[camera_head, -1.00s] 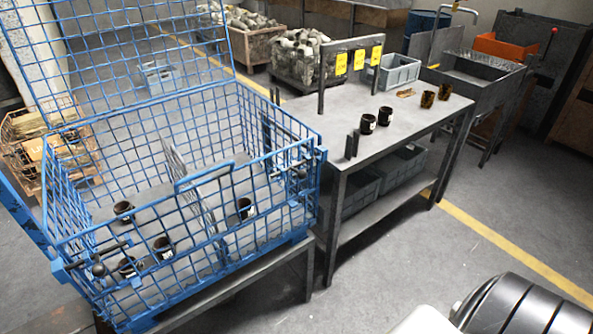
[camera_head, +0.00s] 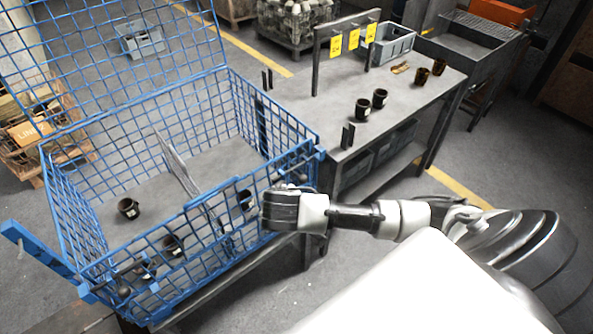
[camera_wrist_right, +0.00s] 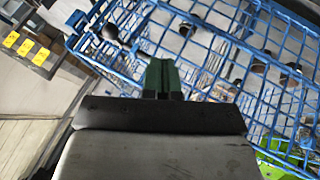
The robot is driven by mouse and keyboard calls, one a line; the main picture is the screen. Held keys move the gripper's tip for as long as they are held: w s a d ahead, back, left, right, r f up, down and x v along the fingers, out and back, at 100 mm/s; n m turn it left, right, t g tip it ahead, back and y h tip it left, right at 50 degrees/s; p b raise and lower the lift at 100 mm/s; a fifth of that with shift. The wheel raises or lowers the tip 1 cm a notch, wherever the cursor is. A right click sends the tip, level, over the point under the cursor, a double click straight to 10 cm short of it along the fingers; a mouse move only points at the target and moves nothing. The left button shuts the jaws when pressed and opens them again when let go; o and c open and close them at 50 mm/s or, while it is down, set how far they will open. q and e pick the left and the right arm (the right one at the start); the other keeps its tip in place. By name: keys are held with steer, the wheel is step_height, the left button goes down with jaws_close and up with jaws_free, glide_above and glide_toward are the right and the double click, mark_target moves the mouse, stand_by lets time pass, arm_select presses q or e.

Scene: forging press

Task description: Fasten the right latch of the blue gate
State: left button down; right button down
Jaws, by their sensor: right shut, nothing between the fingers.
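The blue gate (camera_head: 225,222) is the wire front panel of the blue mesh cage. It looks upright. Its right latch (camera_head: 296,178) is at the gate's right end in the head view, partly hidden by my right gripper. A dark rod with a round black knob, apparently this latch, shows in the right wrist view (camera_wrist_right: 111,33). My right gripper (camera_head: 268,210) is in front of the gate's right part, just below the latch. Its green fingertips (camera_wrist_right: 162,76) are together and empty, close to the latch rod; contact cannot be told. My left gripper is not in view.
Several dark cups, one of them here (camera_head: 128,208), stand in the cage around a mesh divider (camera_head: 175,165). A grey table (camera_head: 340,105) with more cups and yellow tags stands right of the cage. A black-knobbed left latch (camera_head: 124,291) is at the gate's left end.

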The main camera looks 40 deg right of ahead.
steer(key=r, duration=0.2)
steer(key=shift+s+d+r, duration=0.1)
steer(key=shift+s+r, duration=0.15)
steer(key=shift+r, duration=0.05)
steer(key=w+d+f+p, duration=0.3)
steer(key=w+d+f, duration=0.3)
steer(key=d+f, duration=0.1)
steer(key=shift+w+d+p, duration=0.15)
steer(key=shift+d+p, duration=0.1)
steer(key=shift+p, duration=0.05)
stand_by(0.4)
